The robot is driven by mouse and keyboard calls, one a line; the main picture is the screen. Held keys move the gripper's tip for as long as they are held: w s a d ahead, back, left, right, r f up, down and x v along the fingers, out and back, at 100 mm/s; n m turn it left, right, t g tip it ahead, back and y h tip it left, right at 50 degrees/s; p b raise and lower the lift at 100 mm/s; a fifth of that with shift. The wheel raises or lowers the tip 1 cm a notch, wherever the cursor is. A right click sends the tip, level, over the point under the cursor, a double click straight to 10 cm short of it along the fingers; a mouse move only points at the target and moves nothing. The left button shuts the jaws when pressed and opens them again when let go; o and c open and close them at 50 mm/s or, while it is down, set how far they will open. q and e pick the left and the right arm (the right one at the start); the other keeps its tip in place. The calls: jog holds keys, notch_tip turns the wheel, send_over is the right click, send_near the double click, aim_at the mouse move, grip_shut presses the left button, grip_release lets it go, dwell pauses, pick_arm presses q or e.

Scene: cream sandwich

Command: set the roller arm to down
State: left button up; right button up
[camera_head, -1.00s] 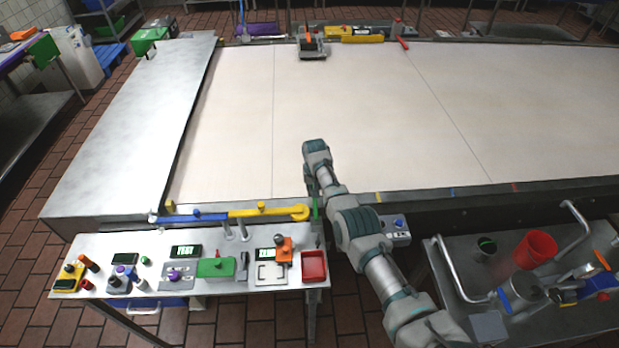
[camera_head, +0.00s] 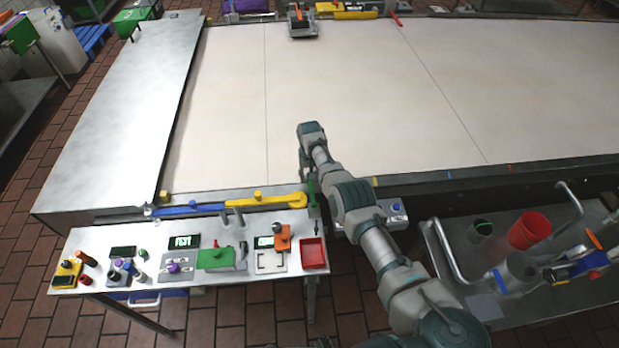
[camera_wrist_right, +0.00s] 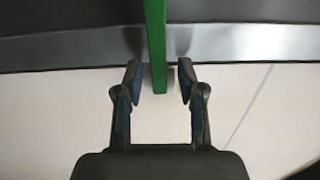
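A green bar (camera_head: 312,187), which may be the roller arm, stands at the near edge of the large pale table, by the right end of a blue and yellow bar (camera_head: 250,200). In the right wrist view the green bar (camera_wrist_right: 155,35) runs down from the top edge and ends between my fingers. My right gripper (camera_wrist_right: 159,68) is open around it, with a visible gap on both sides. In the head view my right arm reaches over the table edge, and its fingers are largely hidden. My left gripper is not in view.
A steel side table (camera_head: 110,238) with small devices and a red tray (camera_head: 313,252) stands at the near left. A cart (camera_head: 455,285) with a red cup (camera_head: 529,230) stands at the right. The large pale surface (camera_head: 350,70) is mostly clear.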

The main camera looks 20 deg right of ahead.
jog(key=shift+f, duration=0.15)
notch_tip(320, 180, up, 12)
jog(key=shift+w, duration=0.35)
jog(key=shift+d+f, duration=0.1)
jog(key=shift+f, duration=0.05)
dwell(0.5)
